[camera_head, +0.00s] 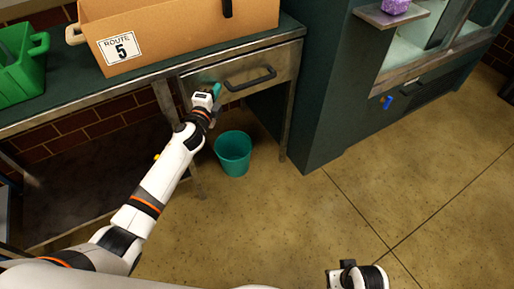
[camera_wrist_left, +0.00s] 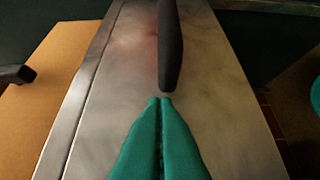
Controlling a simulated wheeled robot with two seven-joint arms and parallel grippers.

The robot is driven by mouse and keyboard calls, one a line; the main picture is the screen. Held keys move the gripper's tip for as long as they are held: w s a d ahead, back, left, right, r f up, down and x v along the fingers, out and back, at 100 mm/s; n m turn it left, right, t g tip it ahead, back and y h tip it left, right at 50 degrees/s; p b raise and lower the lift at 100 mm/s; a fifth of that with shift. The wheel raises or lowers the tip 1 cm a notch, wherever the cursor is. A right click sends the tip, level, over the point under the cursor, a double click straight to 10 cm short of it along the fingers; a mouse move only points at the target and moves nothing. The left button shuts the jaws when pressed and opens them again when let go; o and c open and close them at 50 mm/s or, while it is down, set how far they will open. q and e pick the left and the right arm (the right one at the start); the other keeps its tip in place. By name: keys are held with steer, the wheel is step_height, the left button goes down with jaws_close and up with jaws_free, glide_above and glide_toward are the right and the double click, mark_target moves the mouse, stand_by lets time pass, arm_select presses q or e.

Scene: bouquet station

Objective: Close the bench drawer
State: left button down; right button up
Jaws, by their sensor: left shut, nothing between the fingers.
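The bench drawer (camera_head: 225,75) has a grey metal front with a dark bar handle (camera_head: 250,78), set under the bench top. It looks close to flush with the bench edge; I cannot tell whether a small gap remains. My left gripper (camera_head: 216,90) is shut and empty, its teal fingertips at the left end of the handle. In the left wrist view the fingertips (camera_wrist_left: 160,100) are pressed together in front of the drawer front (camera_wrist_left: 110,90), at the near end of the handle (camera_wrist_left: 170,45). Contact is unclear. My right gripper's fingers do not show.
A cardboard box (camera_head: 190,30) marked Route 5 and a green crate (camera_head: 22,70) stand on the bench (camera_head: 80,92). A teal bin (camera_head: 233,155) is on the floor below the drawer. A dark green cabinet (camera_head: 325,90) stands right of the bench. Floor at right is clear.

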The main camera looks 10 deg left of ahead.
arm_select(q)
steer(key=shift+w+a+r, duration=0.2)
steer(key=shift+w+a, duration=0.25)
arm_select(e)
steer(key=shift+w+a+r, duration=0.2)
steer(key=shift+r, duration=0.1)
